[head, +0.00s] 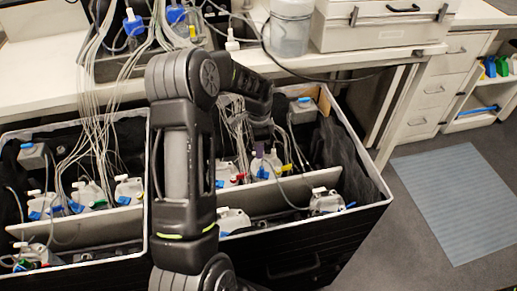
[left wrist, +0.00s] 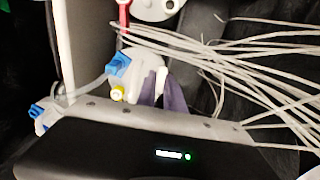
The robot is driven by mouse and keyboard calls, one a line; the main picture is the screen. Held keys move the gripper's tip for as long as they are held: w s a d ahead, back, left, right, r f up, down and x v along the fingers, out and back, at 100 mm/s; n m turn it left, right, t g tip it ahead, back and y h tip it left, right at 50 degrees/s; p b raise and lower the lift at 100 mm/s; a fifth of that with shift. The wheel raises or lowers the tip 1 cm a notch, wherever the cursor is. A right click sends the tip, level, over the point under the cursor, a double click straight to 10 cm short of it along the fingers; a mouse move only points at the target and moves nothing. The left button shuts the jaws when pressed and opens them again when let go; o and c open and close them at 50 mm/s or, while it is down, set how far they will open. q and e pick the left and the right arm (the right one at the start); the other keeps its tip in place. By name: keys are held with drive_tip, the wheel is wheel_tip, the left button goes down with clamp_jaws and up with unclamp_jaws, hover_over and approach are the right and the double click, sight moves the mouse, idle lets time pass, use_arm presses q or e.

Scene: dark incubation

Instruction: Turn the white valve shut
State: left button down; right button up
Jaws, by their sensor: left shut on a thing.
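My left gripper (head: 260,146) reaches down into the right-hand black bin, over a white bottle (head: 257,168). In the left wrist view its two purple-grey fingers (left wrist: 163,88) are closed on the white valve (left wrist: 161,75) at the top of a white cap. Most of the valve is hidden by the fingers. In the head view the valve is too small and covered to make out. My right gripper is not in view.
Bundles of pale tubes (left wrist: 240,55) run close to the gripper on the right. A white divider (head: 285,192) crosses the bin (head: 372,205). Several more capped bottles stand in both bins. A bench (head: 130,92) edge lies behind; a grey mat (head: 458,195) lies on the floor.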

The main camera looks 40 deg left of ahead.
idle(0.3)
use_arm(q)
drive_tip(key=c, duration=1.4)
unclamp_jaws()
drive_tip(key=shift+c, duration=0.2)
drive_tip(key=shift+n, duration=0.3)
